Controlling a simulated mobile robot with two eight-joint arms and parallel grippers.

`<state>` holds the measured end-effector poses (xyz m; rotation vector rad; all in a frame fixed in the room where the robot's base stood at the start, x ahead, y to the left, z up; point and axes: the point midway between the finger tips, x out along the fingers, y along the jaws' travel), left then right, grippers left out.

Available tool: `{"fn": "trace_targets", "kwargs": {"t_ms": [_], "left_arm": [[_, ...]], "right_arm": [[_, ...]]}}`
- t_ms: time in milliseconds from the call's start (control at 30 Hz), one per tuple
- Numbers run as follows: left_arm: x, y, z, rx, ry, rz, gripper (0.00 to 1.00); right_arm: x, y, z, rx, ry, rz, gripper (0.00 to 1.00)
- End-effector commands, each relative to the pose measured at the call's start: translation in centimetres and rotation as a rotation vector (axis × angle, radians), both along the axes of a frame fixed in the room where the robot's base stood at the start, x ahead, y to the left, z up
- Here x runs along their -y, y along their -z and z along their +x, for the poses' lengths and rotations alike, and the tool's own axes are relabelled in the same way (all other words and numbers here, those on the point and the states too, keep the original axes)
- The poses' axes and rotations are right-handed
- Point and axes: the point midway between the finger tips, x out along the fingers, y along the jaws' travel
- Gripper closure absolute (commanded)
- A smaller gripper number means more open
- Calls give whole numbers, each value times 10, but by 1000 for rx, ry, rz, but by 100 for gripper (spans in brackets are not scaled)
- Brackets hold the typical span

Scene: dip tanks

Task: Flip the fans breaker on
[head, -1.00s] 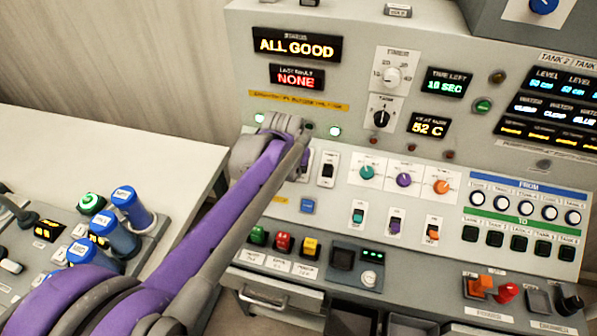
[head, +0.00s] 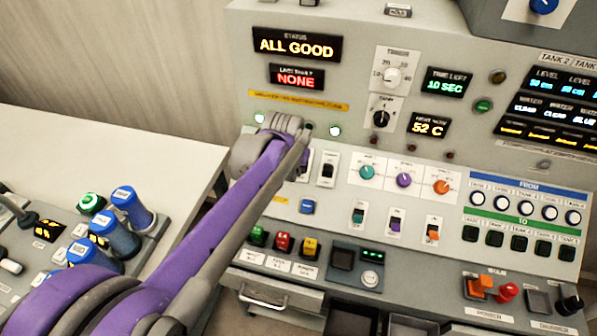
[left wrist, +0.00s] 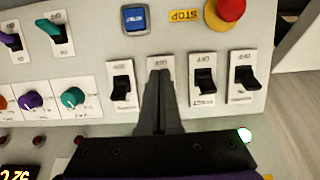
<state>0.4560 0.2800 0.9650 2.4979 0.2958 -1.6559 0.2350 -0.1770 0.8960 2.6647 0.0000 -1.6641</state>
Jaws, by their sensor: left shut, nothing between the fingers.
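A row of black rocker breakers on white plates is on the sloped panel. In the left wrist view, seen upside down, one breaker (left wrist: 122,88) is left of my gripper and two others, a nearer (left wrist: 203,88) and a farther one (left wrist: 244,77), are right of it. My left gripper (left wrist: 160,78) is shut and empty, its fingertips over another breaker plate, hiding most of that switch. Whether they touch is unclear. The labels are too small to read, so I cannot tell which breaker is fans. In the head view my arm covers most of the row; one breaker (head: 328,171) shows clear to its right.
A red emergency knob (left wrist: 226,10) and a blue button (left wrist: 134,18) are close to the breakers. Coloured knobs (head: 404,180) and rockers (head: 396,221) are to the right in the head view. The status display (head: 297,45) reads ALL GOOD. A pale table (head: 110,160) is at left.

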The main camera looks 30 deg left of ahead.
Motion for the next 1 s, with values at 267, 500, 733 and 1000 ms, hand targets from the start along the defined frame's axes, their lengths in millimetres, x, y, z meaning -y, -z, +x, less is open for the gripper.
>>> {"fn": "trace_targets", "kwargs": {"t_ms": [267,500,733,1000], "left_arm": [[0,8,0,0,0,0,100],[0,15,0,0,0,0,100],[0,22,0,0,0,0,100],[0,30,0,0,0,0,100]], "right_arm": [[0,6,-1,-2,0,0,50],[0,10,-2,-4,0,0,50],[0,15,-3,-6,0,0,50],[0,20,-4,-8,0,0,50]]}}
